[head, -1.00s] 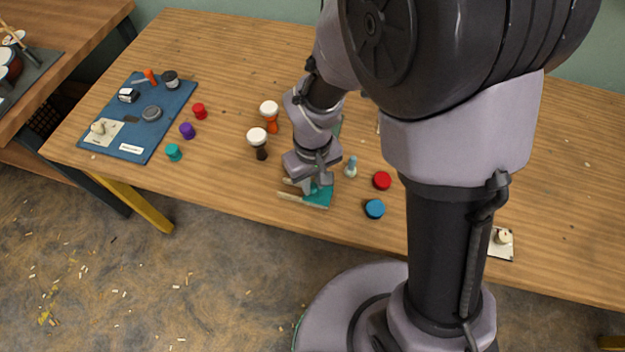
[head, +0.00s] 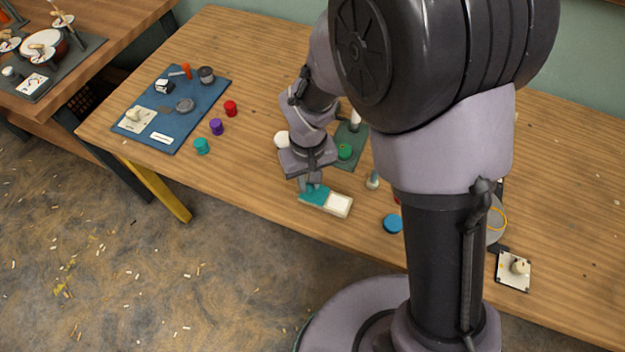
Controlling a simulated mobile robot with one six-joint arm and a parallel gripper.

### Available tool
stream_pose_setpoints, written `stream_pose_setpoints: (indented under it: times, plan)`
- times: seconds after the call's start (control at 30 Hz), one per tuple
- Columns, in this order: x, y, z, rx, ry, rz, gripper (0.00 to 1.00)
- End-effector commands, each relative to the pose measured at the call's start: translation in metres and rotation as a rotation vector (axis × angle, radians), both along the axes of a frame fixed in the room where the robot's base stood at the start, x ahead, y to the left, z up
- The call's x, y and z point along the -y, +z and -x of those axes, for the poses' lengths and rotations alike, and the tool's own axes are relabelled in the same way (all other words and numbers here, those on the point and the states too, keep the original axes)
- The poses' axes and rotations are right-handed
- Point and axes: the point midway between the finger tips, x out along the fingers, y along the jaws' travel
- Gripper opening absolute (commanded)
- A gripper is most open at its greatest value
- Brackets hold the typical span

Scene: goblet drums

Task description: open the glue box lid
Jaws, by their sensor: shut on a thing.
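The glue box (head: 340,206) is a small cream box near the front edge of the table. Its right part shows a pale white inside. The teal lid (head: 314,196) lies toward its left end and leaves that right part uncovered. My gripper (head: 310,186) points down at the lid's left part and is shut on it. The fingertips are small and partly hidden by the wrist, so the exact grip point is unclear.
A small bottle (head: 373,180) and a blue disc (head: 393,223) stand right of the box. Red, purple and teal pots stand left, beside a blue mat (head: 190,122). The table front edge is close.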

Motion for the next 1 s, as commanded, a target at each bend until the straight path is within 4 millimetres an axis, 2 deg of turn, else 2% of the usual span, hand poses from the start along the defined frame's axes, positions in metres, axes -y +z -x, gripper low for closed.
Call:
stream_pose_setpoints:
  times: [0.03, 0.1, 0.13, 0.47, 0.57, 0.8, 0.9, 1.0]
  plan:
    - [0.0, 0.0, 0.0, 0.001, 0.0, 0.0, 0.25]
    - [0.0, 0.0, 0.0, 0.001, 0.0, 0.0, 0.39]
    - [0.0, 0.0, 0.0, 0.001, 0.0, 0.0, 0.41]
    - [0.0, 0.005, 0.0, 0.001, 0.0, 0.0, 0.41]
    - [0.0, 0.027, -0.001, 0.003, 0.0, -0.001, 0.41]
    - [0.0, 0.111, -0.001, 0.005, 0.001, -0.003, 0.41]
    - [0.0, 0.14, -0.001, 0.005, 0.0, -0.002, 0.41]
    - [0.0, 0.16, -0.001, 0.003, 0.0, -0.001, 0.41]
